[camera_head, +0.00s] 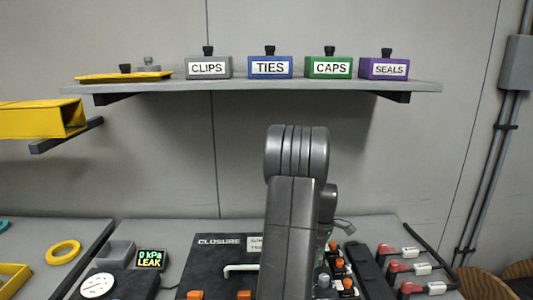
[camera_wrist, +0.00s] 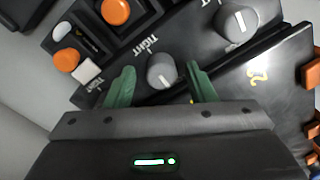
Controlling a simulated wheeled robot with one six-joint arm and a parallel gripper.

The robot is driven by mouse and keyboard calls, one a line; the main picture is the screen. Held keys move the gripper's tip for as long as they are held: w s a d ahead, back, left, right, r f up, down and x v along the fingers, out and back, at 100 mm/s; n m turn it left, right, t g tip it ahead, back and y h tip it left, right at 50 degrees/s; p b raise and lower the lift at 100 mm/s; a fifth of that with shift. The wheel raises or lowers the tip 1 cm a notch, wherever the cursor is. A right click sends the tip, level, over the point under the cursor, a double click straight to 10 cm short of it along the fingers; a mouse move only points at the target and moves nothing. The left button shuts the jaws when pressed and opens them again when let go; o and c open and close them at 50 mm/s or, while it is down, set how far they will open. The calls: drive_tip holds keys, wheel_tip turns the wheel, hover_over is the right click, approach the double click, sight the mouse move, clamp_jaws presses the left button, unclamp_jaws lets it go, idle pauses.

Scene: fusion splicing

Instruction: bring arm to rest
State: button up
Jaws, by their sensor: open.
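My gripper (camera_wrist: 161,84) shows in the wrist view with its two green fingers spread apart. A grey knob (camera_wrist: 162,71) marked TIGHT shows between the fingertips; whether they touch it I cannot tell. My arm (camera_head: 292,225) rises in front of the closure panel (camera_head: 215,265) in the head view. It covers much of the panel's middle, and the gripper itself is hidden there.
A shelf (camera_head: 250,85) holds boxes labelled CLIPS, TIES, CAPS and SEALS. A gauge (camera_head: 97,285) and a display (camera_head: 150,259) reading 0 kPa LEAK sit left of the panel. Red-handled clamps (camera_head: 400,267) stand at the right. A second knob (camera_wrist: 235,20) is close by.

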drive_tip(key=m, duration=0.5)
drive_tip(key=shift+s, duration=0.1)
drive_tip(key=m, duration=1.4)
drive_tip(key=shift+m, duration=0.4)
drive_tip(key=shift+r, duration=0.1)
